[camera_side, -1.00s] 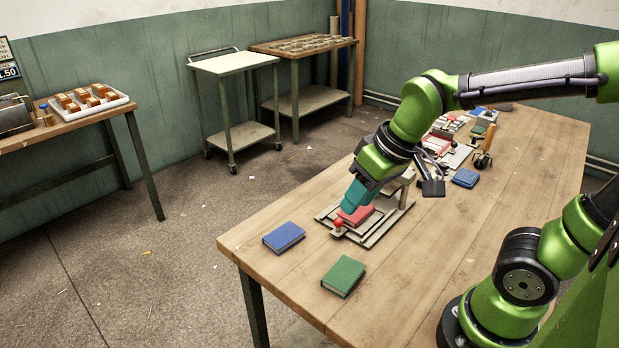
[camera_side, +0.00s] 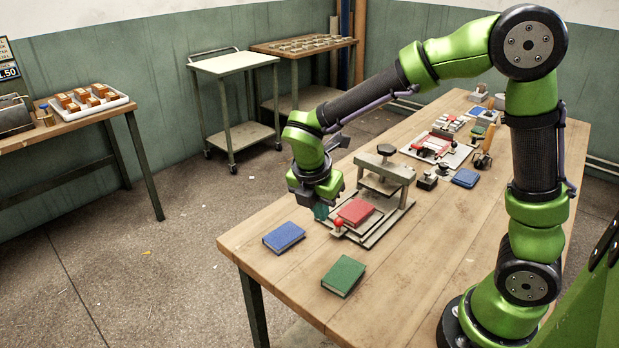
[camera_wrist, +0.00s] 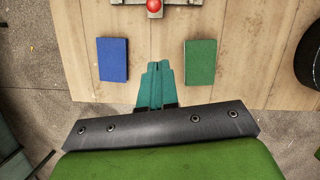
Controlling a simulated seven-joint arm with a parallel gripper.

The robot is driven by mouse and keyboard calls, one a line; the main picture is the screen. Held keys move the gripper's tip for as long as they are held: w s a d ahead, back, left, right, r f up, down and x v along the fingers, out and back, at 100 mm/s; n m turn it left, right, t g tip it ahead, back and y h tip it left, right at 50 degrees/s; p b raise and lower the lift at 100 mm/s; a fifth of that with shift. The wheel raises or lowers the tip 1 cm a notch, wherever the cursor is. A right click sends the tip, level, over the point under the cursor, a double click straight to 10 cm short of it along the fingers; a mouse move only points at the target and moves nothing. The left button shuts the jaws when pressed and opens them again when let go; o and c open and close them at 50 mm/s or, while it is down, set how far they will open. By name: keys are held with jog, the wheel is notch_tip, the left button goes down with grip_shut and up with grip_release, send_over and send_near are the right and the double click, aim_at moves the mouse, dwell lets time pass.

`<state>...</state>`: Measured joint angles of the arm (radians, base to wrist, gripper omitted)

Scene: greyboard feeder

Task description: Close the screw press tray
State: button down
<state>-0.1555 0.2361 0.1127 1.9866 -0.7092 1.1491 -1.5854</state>
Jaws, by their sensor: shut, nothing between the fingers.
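The screw press (camera_side: 398,174) stands on the near half of the table, with a dark knob on top of its frame. Its tray (camera_side: 347,232) is pulled out toward the table's near left edge, with a red book (camera_side: 356,211) lying on it. A red ball handle (camera_side: 338,223) is at the tray's front; it also shows at the top edge of the wrist view (camera_wrist: 154,5). My gripper (camera_side: 321,212) has its teal fingers shut and empty, pointing down beside the tray's left side. In the wrist view my fingertips (camera_wrist: 158,66) appear below the ball, apart from it.
A blue book (camera_side: 283,237) and a green book (camera_side: 343,276) lie on the table in front of the press, with bare wood between them. Behind the press are a small dark stamp-like tool (camera_side: 428,181), another blue book (camera_side: 466,178) and a red-framed device (camera_side: 433,146).

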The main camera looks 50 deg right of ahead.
aim_at(365, 204)
jog(key=x, duration=0.7)
jog(key=shift+d+f, duration=0.15)
jog(key=shift+d, duration=0.05)
jog(key=shift+w+d+f, duration=0.1)
jog(key=shift+w+d, duration=0.05)
jog(key=shift+d, duration=0.45)
jog(key=shift+w+d, duration=0.1)
jog(key=shift+d, duration=0.55)
jog(key=shift+w+d, duration=0.15)
jog(key=shift+d, duration=0.35)
jog(key=d, duration=1.3)
